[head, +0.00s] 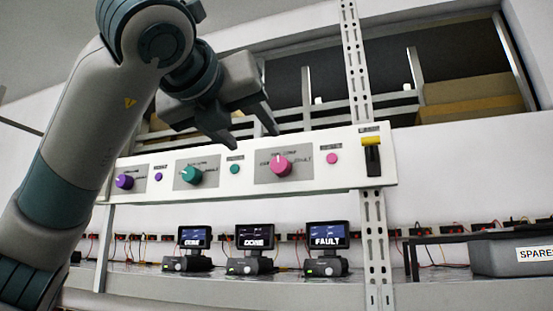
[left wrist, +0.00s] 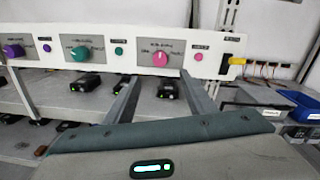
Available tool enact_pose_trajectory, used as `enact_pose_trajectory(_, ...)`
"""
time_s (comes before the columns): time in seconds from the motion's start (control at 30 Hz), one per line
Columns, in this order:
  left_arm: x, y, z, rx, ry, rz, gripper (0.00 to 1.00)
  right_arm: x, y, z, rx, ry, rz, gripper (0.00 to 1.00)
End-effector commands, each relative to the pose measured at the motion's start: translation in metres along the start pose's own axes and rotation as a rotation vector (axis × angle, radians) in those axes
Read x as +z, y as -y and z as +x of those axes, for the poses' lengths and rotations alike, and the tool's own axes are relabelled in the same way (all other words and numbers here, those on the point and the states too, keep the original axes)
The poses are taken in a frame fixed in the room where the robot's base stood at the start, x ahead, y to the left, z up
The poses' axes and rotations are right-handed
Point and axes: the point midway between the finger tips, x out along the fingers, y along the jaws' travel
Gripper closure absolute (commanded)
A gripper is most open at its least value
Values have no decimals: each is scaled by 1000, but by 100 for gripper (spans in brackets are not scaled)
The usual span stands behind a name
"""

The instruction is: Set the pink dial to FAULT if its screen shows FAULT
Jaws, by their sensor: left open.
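The pink dial (head: 281,165) is on the white control panel (head: 340,150), right of the teal dial (head: 190,175) and purple dial (head: 124,181). It also shows in the left wrist view (left wrist: 160,59). The screen below the pink dial (head: 326,236) reads FAULT. The middle screen (head: 255,237) seems to read DONE; the left screen (head: 193,237) is hard to read. My left gripper (head: 250,138) is open and empty, near the panel's upper edge. In the left wrist view its two fingers point toward the panel on either side below the pink dial, apart from it. My right gripper is not in view.
Small purple, teal and pink (head: 332,158) buttons sit beside the dials. A yellow-topped black lever (head: 372,153) is at the panel's right end. A metal upright (head: 374,240) stands behind. A grey SPARES bin (head: 510,255) stands at right.

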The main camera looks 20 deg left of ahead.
Motion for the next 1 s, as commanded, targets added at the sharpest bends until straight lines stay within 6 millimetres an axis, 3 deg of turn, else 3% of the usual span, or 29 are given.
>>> enact_pose_trajectory(0.2,3,0,33,2,-4,0,50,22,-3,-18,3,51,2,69)
enact_pose_trajectory(0.7,3,0,122,2,-4,0,50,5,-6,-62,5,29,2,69)
enact_pose_trajectory(1.0,1,0,154,1,-2,-1,50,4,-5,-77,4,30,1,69)
